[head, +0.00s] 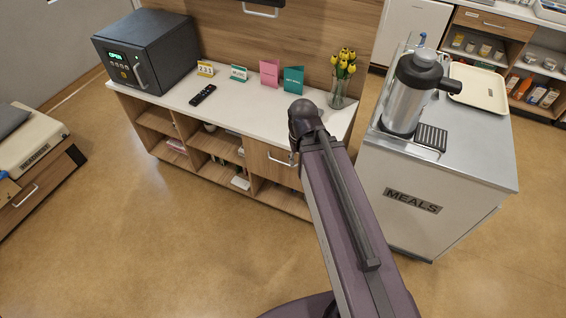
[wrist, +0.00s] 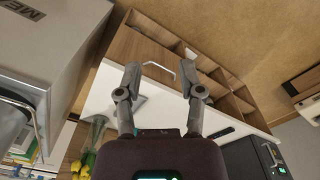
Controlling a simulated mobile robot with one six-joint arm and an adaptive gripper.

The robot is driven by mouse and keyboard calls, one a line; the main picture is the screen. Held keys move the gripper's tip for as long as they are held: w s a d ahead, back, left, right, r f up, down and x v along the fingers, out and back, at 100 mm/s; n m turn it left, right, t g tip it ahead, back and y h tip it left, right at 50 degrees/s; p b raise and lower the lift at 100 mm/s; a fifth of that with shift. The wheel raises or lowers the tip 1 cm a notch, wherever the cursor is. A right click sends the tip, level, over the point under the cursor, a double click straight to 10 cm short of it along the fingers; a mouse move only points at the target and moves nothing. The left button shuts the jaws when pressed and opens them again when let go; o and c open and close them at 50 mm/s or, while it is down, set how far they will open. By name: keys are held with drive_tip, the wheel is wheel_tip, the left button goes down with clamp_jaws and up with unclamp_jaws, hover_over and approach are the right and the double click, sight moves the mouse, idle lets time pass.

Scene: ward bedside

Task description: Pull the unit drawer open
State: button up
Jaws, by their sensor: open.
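The unit drawer (head: 270,163) has a wood front in the low white-topped unit, and it looks shut. Its pale bar handle (head: 281,161) shows just left of my arm. In the wrist view, which is turned over, the drawer front (wrist: 140,46) and handle (wrist: 158,66) lie ahead of my gripper (wrist: 160,75). My gripper is open and empty, with the handle seen between its two fingertips. It looks apart from the handle, but the exact distance is unclear. In the head view my own arm hides the gripper and the drawer's right part.
The unit's white top (head: 235,108) holds a black safe (head: 146,52), a remote (head: 203,95), several cards and a vase of yellow tulips (head: 342,78). Open shelves (head: 215,146) sit left of the drawer. A meals cart (head: 425,209) stands close at right. The floor in front is clear.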

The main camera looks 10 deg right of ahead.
drive_tip(key=shift+d, duration=0.1)
drive_tip(key=shift+f, duration=0.1)
drive_tip(key=n+t+h+b, duration=0.9)
drive_tip(key=n+t+b, duration=0.3)
drive_tip(key=b, duration=3.8)
approach(280, 162)
drive_tip(key=shift+s+a+f+m+t, duration=0.15)
drive_tip(key=shift+s+a+m, duration=0.15)
drive_tip(key=shift+s+a, duration=0.35)
drive_tip(key=shift+s+a+r+m+t, duration=0.15)
drive_tip(key=shift+s+a+m, duration=0.25)
drive_tip(key=shift+s, duration=0.45)
drive_tip(key=shift+w+f, duration=0.1)
drive_tip(key=b+x, duration=0.2)
drive_tip(key=x, duration=1.1)
drive_tip(key=shift+w+d+b, duration=0.15)
drive_tip(key=shift+d+b, duration=0.15)
